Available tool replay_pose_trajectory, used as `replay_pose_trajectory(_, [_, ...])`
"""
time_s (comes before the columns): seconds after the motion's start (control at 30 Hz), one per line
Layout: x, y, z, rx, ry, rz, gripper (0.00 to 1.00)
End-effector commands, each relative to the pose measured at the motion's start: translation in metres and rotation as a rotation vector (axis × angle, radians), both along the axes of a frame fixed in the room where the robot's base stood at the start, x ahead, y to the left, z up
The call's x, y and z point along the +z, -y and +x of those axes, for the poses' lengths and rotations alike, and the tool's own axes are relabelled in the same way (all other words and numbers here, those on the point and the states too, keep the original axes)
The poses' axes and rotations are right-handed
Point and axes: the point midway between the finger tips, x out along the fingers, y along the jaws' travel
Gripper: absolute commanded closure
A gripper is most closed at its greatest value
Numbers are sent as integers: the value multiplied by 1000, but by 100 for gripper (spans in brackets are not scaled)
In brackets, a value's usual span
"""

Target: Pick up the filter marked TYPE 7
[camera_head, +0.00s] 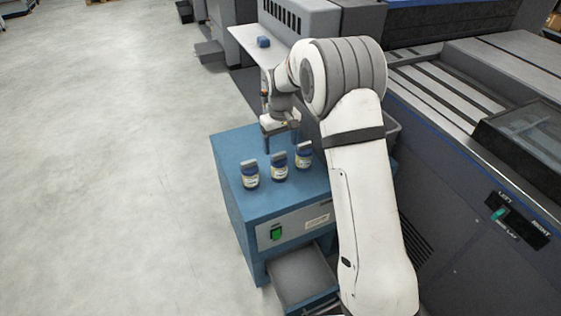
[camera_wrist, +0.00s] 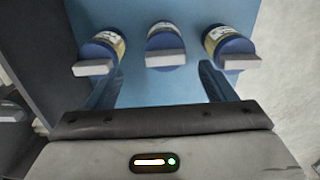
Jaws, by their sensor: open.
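Three similar filters stand upright in a row on a blue cabinet: left (camera_head: 250,176), middle (camera_head: 279,167) and right (camera_head: 304,156). Each has a blue body, a grey block-shaped top and a pale label with yellow. The label text is too small to read, so I cannot tell which is TYPE 7. My gripper (camera_head: 282,146) is open and empty, pointing down behind the row. In the wrist view, the filters (camera_wrist: 107,44) (camera_wrist: 163,40) (camera_wrist: 224,43) lie beyond the fingers (camera_wrist: 160,75), the middle one roughly centred between them.
The blue cabinet (camera_head: 229,153) has a front panel with a green switch (camera_head: 276,233) and a grey open tray (camera_head: 300,275) below. A large dark machine (camera_head: 470,240) stands close at the right. A small blue block (camera_head: 264,42) lies on a white shelf behind. Floor at left is clear.

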Motion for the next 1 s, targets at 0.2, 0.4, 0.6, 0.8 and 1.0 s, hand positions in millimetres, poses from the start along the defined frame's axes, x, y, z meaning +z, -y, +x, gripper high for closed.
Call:
replay_pose_trajectory(0.2, [-25,-1,-1,1,-2,0,23])
replay_pose_trajectory(0.4, [-50,-6,-2,2,-3,0,23])
replay_pose_trajectory(0.6, [-72,-7,-2,2,-1,0,23])
replay_pose_trajectory(0.8, [-72,-7,-2,2,0,0,23])
replay_pose_trajectory(1.0, [-71,-7,-2,2,0,0,40])
